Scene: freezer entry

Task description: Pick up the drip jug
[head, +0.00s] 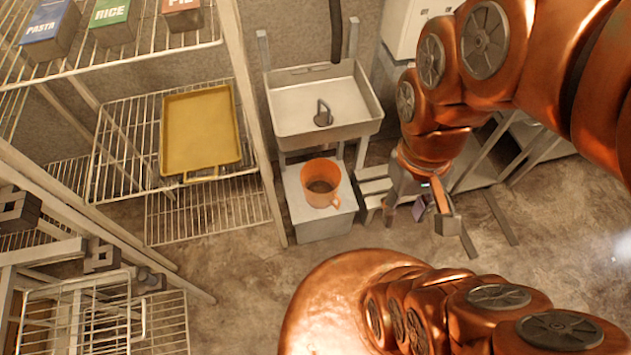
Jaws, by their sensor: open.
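The drip jug (318,177) looks like an orange open-topped jug with a handle at its lower right and a dark inside. It stands upright on a low pale box-like stand (322,226) below the sink. My gripper (425,211) is right of the jug, apart from it, with its fingers pointing down. The fingers are spread, with one at the left and one at the right. A small purple thing shows beside the left finger, and I cannot tell whether it is part of the gripper.
A metal sink (322,110) stands behind the jug. Wire shelves at the left hold a yellow tray (202,132) and several boxes, such as the green rice box (112,22). A wire rack (100,315) stands at the lower left. Open floor (235,262) lies in front of the stand.

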